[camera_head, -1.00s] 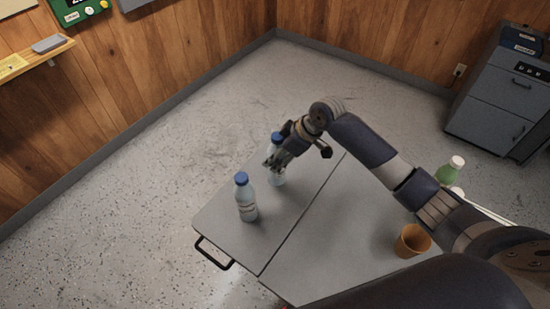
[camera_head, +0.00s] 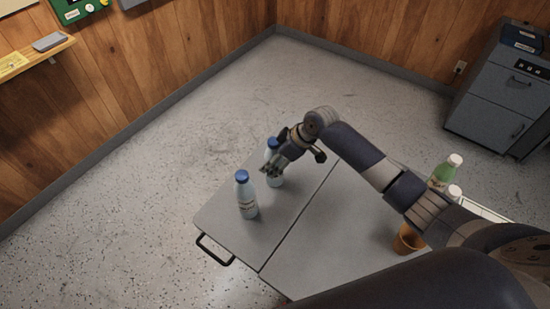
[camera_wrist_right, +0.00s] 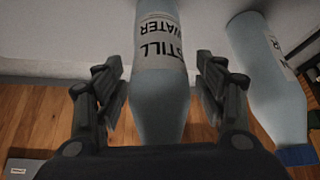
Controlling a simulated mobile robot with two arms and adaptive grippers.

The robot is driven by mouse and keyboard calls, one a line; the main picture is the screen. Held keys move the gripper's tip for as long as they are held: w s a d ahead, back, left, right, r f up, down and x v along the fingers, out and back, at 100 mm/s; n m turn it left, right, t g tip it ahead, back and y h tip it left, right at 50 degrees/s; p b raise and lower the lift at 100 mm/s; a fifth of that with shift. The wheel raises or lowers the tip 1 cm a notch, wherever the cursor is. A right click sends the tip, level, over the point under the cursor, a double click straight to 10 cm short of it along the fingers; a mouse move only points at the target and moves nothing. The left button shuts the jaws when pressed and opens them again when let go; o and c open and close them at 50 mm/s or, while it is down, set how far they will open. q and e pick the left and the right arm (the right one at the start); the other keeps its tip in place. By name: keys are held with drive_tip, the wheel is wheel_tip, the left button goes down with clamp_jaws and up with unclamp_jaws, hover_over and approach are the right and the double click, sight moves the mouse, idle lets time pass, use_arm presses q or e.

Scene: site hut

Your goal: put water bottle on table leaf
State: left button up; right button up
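One clear water bottle with a blue cap (camera_head: 272,145) stands on the far part of the grey table leaf (camera_head: 232,239). My right gripper (camera_head: 272,168) is around this bottle, with a finger on each side. In the right wrist view the bottle, labelled "STILL WATER" (camera_wrist_right: 158,45), is between the fingers, and narrow gaps show on both sides, so the gripper is open. A second, similar water bottle (camera_head: 246,196) stands upright nearer the leaf's left corner; it also shows in the right wrist view (camera_wrist_right: 268,80). My left gripper is out of view.
The main table top (camera_head: 325,240) adjoins the leaf across a seam. An orange cup (camera_head: 406,240) and a green bottle (camera_head: 443,173) stand on the right, partly behind my right arm. A black handle (camera_head: 214,251) juts from the leaf's edge. A grey cabinet (camera_head: 493,105) stands back right.

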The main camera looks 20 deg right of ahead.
drive_tip(key=b+v, duration=0.1)
drive_tip(key=v, duration=1.1)
drive_tip(key=shift+r, duration=0.1)
idle(0.4)
